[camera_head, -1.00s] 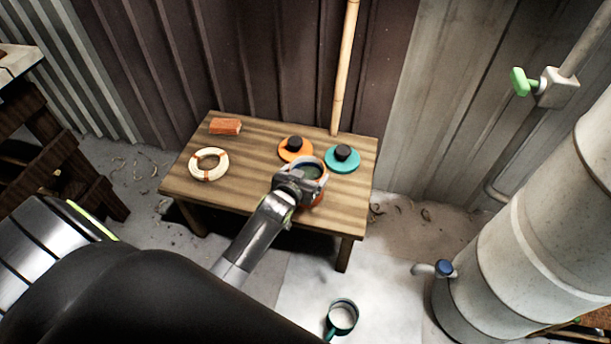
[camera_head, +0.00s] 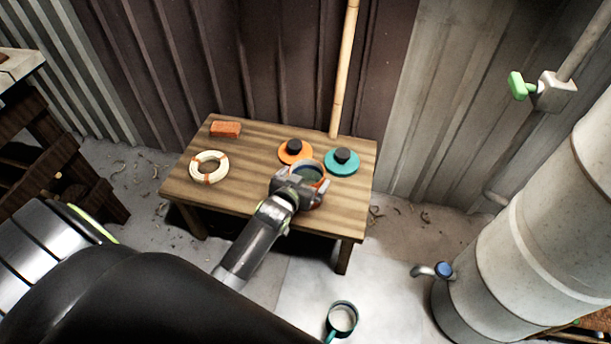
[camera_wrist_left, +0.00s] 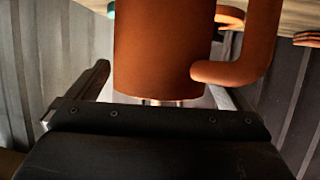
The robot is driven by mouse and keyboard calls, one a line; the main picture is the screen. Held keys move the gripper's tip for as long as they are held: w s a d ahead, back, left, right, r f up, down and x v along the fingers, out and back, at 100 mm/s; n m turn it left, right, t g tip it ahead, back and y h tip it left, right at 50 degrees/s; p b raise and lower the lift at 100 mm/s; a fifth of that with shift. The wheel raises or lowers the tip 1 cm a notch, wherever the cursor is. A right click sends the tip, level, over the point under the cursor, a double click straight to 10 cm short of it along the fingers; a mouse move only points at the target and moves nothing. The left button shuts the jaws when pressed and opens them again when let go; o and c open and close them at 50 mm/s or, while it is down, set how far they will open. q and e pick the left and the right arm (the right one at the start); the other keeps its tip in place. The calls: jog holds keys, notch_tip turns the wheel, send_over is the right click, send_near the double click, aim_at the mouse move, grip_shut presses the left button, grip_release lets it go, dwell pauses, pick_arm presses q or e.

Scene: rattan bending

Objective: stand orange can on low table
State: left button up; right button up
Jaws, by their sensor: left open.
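The orange can (camera_head: 321,196) is at the front right of the low wooden table (camera_head: 235,190). Its open top shows in the head view, but my gripper hides much of its side. In the left wrist view the can (camera_wrist_left: 160,48) appears large, with a curved handle on its right. My left gripper (camera_head: 299,181) is open around the can, with the can between its fingers. Whether the can's base touches the tabletop is hidden. My right gripper is not in view.
An orange lid (camera_head: 285,157) and a teal lid (camera_head: 336,167), each with a black knob, lie behind the can. A teal mug (camera_head: 342,319) is on the floor. The table's front left is clear.

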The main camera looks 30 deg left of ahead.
pick_arm(q)
jog(key=a+p+v, duration=0.1)
jog(key=p+v, duration=0.2)
jog(key=v, duration=0.8)
jog(key=s+f+g, duration=0.2)
jog(key=s+g, duration=0.1)
jog(key=s, duration=0.5)
jog(key=s+d+f+g+h, duration=0.1)
jog(key=s+f+g, duration=0.1)
jog(key=s+g, duration=0.2)
jog(key=s+d+f+g+h, duration=0.1)
jog(key=s+f+g, duration=0.1)
jog(key=s, duration=0.9)
jog(key=shift+s+d+g, duration=0.25)
jog(key=shift+s+g, duration=0.1)
jog(key=shift+g, duration=0.45)
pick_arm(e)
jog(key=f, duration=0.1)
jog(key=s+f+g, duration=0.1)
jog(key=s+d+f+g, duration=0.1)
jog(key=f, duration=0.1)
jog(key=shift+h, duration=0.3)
